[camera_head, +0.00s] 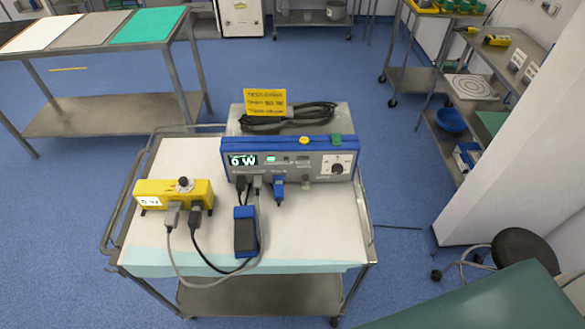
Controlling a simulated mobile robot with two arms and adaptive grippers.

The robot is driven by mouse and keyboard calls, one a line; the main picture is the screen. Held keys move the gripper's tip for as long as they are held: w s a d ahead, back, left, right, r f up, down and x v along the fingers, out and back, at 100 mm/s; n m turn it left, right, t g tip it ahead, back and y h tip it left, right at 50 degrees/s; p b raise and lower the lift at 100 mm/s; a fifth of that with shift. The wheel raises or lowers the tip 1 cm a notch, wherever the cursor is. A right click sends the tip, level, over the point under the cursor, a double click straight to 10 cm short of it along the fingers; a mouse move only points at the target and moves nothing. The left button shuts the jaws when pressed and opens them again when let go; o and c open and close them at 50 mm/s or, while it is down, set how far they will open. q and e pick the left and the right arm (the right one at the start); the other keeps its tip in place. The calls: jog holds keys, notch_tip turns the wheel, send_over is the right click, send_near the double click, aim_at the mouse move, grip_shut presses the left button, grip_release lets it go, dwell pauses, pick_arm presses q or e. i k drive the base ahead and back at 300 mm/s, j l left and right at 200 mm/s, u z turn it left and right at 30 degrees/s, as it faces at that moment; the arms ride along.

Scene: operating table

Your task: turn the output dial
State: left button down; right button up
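The output dial (337,169) is a round black knob on a white panel at the right end of the front of a blue-and-grey generator unit (290,141). The unit stands on a steel cart, and its green-lit display (243,160) reads 0 W. A yellow box (150,188) with its own small display, also reading 0 W, and a knob on top sits to the left. A yellow card (264,101) with small print, partly unreadable, stands behind the unit. Neither of my grippers is in view.
A coiled black cable (290,118) lies behind. The cart top (320,225) is clear at front right. A green padded surface (500,305) and black stool (525,250) are at lower right.

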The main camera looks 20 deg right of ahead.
aim_at(338, 169)
jog(key=z, duration=0.35)
jog(key=j+z, duration=0.15)
jog(key=z, duration=0.25)
jog(key=k+z, duration=0.1)
jog(key=z, duration=0.25)
